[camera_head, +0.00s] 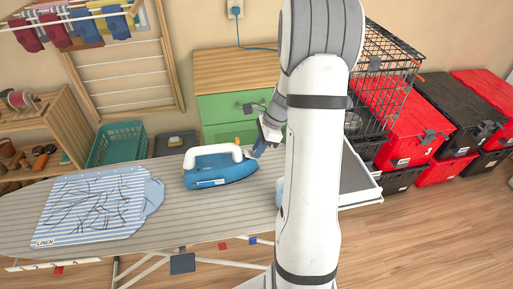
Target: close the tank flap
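A blue iron (220,170) with a white handle and a small orange part on top rests on the striped ironing board (180,225). A small pale piece shows at the iron's upper right end, close to my gripper; I cannot tell whether it is the tank flap or how far open it is. My gripper (258,150) is just above and right of that end. Its fingers are small and partly hidden, so contact and opening are unclear. My white arm crosses the picture to the right of the iron.
A striped linen cloth (95,205) lies on the board's left. A pale blue object (279,190) is mostly hidden behind my arm. A green-drawer cabinet (220,105) stands behind, with a wire crate (385,75) and red and black totes (410,130) at right.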

